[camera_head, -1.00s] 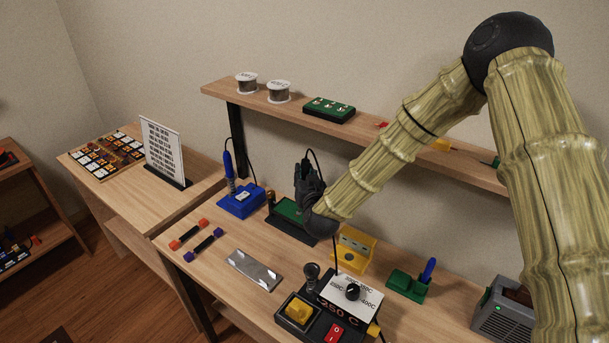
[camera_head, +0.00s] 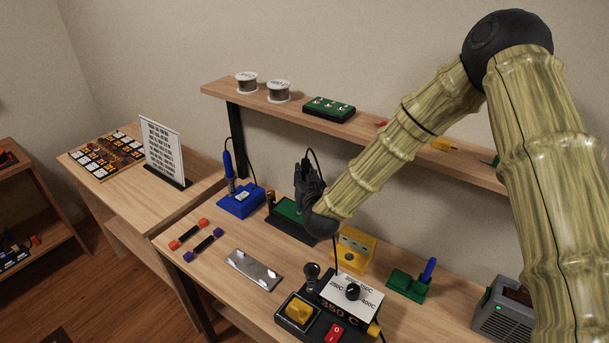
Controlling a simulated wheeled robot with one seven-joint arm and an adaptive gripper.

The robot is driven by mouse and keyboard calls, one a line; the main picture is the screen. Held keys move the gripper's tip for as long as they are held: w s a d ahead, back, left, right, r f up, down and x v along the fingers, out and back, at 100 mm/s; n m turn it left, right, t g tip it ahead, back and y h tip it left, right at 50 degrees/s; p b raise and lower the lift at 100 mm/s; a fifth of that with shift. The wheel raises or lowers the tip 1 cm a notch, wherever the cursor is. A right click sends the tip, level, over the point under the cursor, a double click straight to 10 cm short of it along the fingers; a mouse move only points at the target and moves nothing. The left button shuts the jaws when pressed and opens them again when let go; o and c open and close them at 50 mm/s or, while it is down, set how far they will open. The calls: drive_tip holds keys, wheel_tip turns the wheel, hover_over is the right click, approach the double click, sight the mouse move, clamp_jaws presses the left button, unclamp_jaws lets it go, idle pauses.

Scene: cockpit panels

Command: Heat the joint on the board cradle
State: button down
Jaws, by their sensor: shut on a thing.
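The board cradle (camera_head: 284,229) is a dark base with a green board (camera_head: 287,208), on the bench left of the yellow stand. My gripper (camera_head: 307,190) is black and is over the cradle's right side, hiding part of it. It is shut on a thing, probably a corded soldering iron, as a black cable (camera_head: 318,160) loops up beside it. The held thing's body and tip are hidden, so I cannot tell whether it touches the joint. The control station (camera_head: 335,305) in front reads 350 C and has a knob and a red switch.
A yellow stand (camera_head: 355,245) is close to the right of my gripper. A blue stand with a blue-handled iron (camera_head: 240,200) is left of the cradle. A green stand (camera_head: 406,284) holds another blue-handled tool. The wooden shelf (camera_head: 222,92) runs above. A metal plate (camera_head: 253,270) lies in front.

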sight(304, 161)
idle(0.6)
drive_tip(key=shift+r+p, duration=1.6)
drive_tip(key=shift+r, duration=1.9)
